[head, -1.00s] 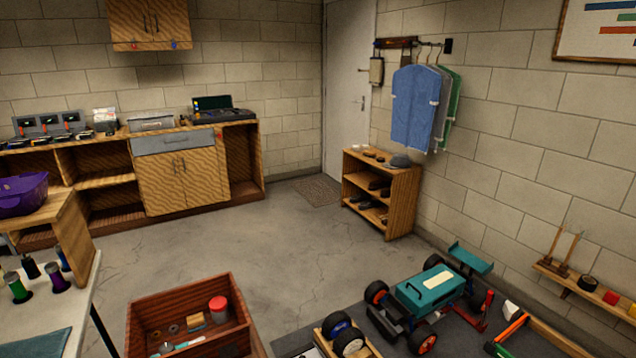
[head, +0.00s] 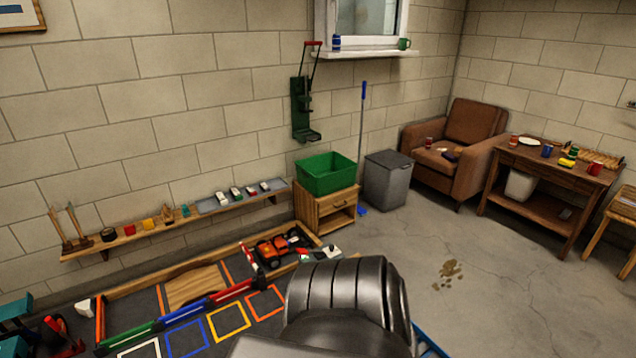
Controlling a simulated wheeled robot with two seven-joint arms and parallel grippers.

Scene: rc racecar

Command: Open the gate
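A low wooden-edged track (head: 140,284) lies on the floor at the lower left. A bar in green, blue and red sections (head: 185,312) runs along its front side. A short red and white upright piece (head: 249,256) stands near its right end, beside an orange toy vehicle (head: 281,248). I cannot tell for sure which part is the gate. A black ribbed part of my own arm covers the bottom centre and hides the floor there. Neither of my grippers is in view.
Coloured squares (head: 228,321) mark the mat before the bar. A wall shelf (head: 173,222) runs above the track. A green crate (head: 326,173) sits on a small wooden cabinet (head: 327,208), beside a grey bin (head: 388,180). Open concrete floor (head: 500,270) lies to the right.

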